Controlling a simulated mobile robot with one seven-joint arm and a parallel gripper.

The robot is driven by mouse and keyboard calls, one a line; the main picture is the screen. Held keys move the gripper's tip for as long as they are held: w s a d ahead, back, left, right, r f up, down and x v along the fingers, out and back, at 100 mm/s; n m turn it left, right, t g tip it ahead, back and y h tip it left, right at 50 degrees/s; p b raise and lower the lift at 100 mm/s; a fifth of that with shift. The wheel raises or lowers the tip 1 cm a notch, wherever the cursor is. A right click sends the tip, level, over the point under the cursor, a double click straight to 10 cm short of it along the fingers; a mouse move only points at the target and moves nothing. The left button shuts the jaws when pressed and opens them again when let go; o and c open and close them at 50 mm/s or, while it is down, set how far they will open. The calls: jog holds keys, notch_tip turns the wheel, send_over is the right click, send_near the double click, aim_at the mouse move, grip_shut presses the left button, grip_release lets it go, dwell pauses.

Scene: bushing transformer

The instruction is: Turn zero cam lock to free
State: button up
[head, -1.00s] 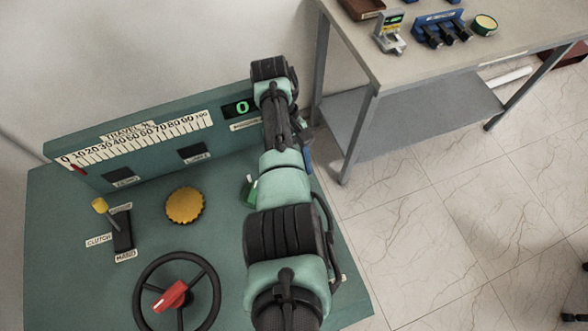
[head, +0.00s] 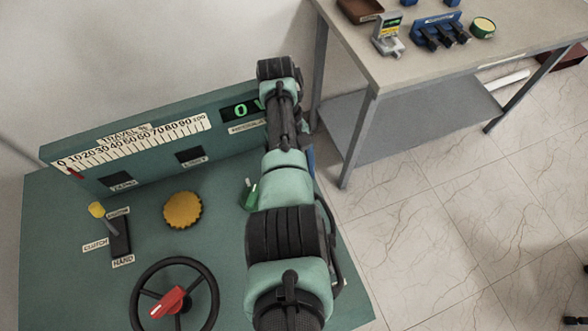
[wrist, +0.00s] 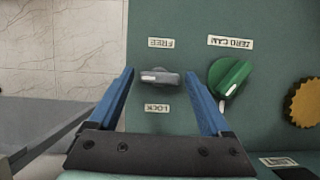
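In the wrist view, a small grey knob (wrist: 172,79) with a white mark at its left end lies crosswise on the green panel. Its label FREE (wrist: 161,43) is above it and LOCK (wrist: 157,109) below, both upside down. My arm hides the grey knob in the head view.
The console holds a yellow knob (head: 182,210), a clutch lever (head: 108,216), a handwheel with a red handle (head: 167,302) and a travel scale (head: 135,145) with its red pointer near 0. A table (head: 440,75) bearing several small items stands at the back right.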

jog(key=shift+o, duration=0.4)
jog(key=shift+w+r, duration=0.15)
jog(key=shift+r, duration=0.05)
jog(key=v, duration=1.2)
jog(key=shift+r, duration=0.2)
jog(key=shift+a, duration=0.15)
